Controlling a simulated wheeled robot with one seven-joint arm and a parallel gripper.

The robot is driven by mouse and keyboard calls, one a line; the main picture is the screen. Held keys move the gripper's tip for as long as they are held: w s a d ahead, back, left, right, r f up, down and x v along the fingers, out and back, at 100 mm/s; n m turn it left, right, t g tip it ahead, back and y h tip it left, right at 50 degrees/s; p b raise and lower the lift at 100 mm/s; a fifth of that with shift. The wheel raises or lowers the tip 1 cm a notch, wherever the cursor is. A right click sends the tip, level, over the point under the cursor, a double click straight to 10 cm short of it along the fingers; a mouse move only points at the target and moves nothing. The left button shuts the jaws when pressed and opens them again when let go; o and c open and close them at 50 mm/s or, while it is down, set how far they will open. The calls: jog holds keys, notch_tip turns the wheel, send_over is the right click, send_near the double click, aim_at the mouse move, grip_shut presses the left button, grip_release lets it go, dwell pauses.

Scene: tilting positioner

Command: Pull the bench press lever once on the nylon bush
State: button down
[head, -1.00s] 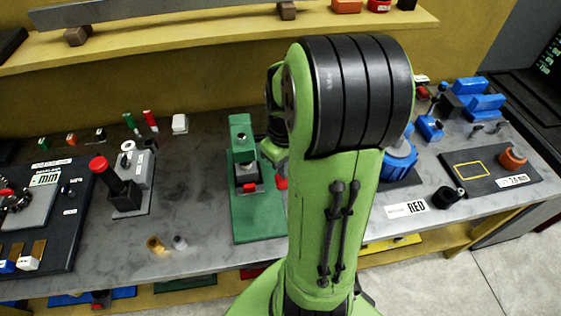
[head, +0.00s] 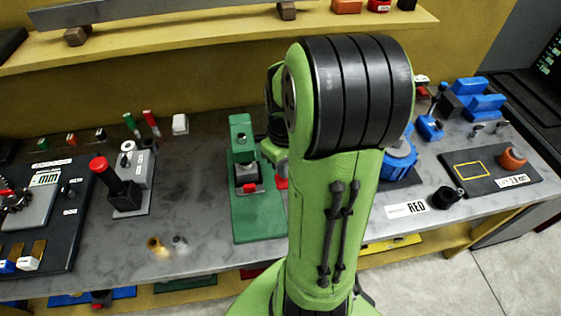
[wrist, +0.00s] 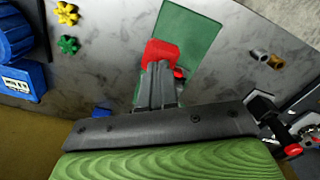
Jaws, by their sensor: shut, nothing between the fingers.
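The green bench press (head: 240,135) stands on a green base plate (head: 262,222), left of my arm in the head view. A red lever knob (head: 282,183) shows at its right side, partly behind my arm. A small red part (head: 250,187) lies at the press's seat. I cannot make out the nylon bush under the press head.
A brass bush (head: 155,245) and a pale grey bush (head: 180,242) stand on the bench left of the base plate. A grey fixture with a red-topped black handle (head: 100,165) is farther left. A blue round item (head: 400,160) stands right of my arm.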

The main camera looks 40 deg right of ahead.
jog(key=shift+f+b, duration=4)
jog(key=shift+f, duration=0.6)
notch_tip(320, 180, up, 15)
jog(key=p, duration=1.2)
jog(key=shift+p, duration=0.4)
jog(key=shift+f, duration=0.1)
